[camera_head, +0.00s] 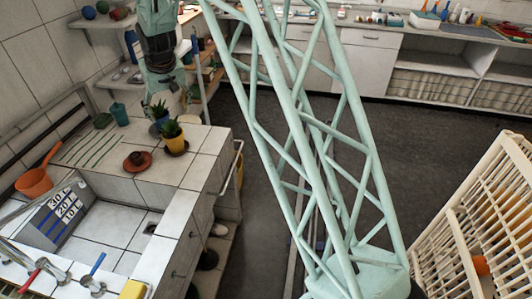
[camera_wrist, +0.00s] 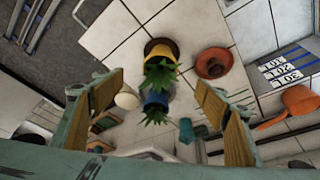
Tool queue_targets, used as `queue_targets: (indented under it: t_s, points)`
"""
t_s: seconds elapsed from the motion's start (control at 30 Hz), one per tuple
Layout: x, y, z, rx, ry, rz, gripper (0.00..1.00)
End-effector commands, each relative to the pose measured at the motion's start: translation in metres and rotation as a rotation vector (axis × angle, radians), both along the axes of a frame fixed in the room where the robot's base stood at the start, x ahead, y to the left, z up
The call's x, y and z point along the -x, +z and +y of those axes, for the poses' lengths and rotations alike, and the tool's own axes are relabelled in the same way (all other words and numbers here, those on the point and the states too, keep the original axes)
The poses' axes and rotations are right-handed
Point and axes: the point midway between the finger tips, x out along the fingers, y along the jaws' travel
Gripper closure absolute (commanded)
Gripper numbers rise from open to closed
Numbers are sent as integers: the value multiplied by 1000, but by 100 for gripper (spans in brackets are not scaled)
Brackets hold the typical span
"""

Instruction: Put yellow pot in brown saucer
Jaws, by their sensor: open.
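The yellow pot (camera_head: 174,145) with a spiky green plant stands upright on the tiled counter. In the wrist view the yellow pot (camera_wrist: 162,48) is ahead of my gripper (camera_wrist: 159,80), between the lines of its fingers. My gripper is open, its two wooden-looking pads wide apart, with nothing held. A dark brown saucer-like rim (camera_wrist: 152,44) shows around the yellow pot's base. A separate reddish-brown saucer (camera_head: 130,166) lies left of the pot with a small brown piece in its middle; it also shows in the wrist view (camera_wrist: 226,67), right of the pot.
A blue pot (camera_head: 159,117) with a plant stands just behind the yellow pot. A teal cup (camera_head: 119,113) stands further left. The sink (camera_head: 110,232) and an orange pan (camera_head: 35,182) are at the left. Tiles in front of the saucer are clear.

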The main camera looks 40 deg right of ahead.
Motion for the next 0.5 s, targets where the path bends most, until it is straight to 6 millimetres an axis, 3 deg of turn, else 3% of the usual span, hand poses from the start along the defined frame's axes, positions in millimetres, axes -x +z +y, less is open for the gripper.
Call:
queue_targets:
  t_s: [0.1,0.5]
  points:
    - [18,26,-1,1,0,-1,33]
    - [84,97,-3,3,2,5,33]
